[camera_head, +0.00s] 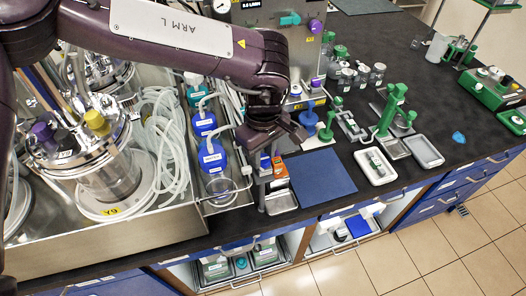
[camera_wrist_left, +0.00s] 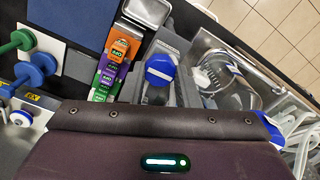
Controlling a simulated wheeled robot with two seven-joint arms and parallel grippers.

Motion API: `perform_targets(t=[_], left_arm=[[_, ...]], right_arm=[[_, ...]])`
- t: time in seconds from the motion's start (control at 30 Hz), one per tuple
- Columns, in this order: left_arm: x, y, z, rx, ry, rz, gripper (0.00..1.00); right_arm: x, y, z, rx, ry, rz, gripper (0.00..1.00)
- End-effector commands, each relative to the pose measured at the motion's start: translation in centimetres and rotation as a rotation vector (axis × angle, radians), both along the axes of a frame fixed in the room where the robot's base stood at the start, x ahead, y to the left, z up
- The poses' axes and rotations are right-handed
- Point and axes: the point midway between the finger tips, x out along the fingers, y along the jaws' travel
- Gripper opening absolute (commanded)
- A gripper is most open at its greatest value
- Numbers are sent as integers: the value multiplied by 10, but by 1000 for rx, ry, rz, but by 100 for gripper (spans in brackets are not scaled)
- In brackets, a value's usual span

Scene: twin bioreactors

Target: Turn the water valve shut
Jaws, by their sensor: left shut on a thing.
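The blue knob with a white stripe, which I take as the water valve (camera_wrist_left: 160,68), shows in the left wrist view between two grey fingers. My left gripper (camera_head: 268,148) reaches down from the upper left over the bench's front part, beside the blue bottles. In the wrist view my left gripper (camera_wrist_left: 162,78) is shut on this blue knob. In the head view the gripper and arm hide most of the knob, and a grey post (camera_head: 262,195) stands below it. I cannot tell the valve's turn angle. My right gripper is not in view.
Blue-capped bottles (camera_head: 212,156) stand close on the left, by a steel reactor (camera_head: 105,165) with coiled tubing. Orange, purple and green labelled blocks (camera_wrist_left: 112,68) stand close by. A blue mat (camera_head: 322,177) lies to the right, bare. Green stands (camera_head: 390,112) are farther right.

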Motion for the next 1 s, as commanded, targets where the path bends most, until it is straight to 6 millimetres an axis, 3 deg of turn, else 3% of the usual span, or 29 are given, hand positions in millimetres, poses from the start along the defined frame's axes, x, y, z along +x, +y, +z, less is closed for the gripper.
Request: perform_targets(t=[0.6,0.63,0.77,0.8,1.0], left_arm=[[0,-1,0,-2,1,-47,6],[0,-1,0,-2,1,-47,30],[0,-1,0,-1,0,-46,47],[0,-1,0,-1,0,-46,50],[0,0,0,0,0,-44,50]], right_arm=[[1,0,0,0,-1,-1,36],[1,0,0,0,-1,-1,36],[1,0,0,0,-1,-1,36],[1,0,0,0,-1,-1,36],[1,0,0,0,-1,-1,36]])
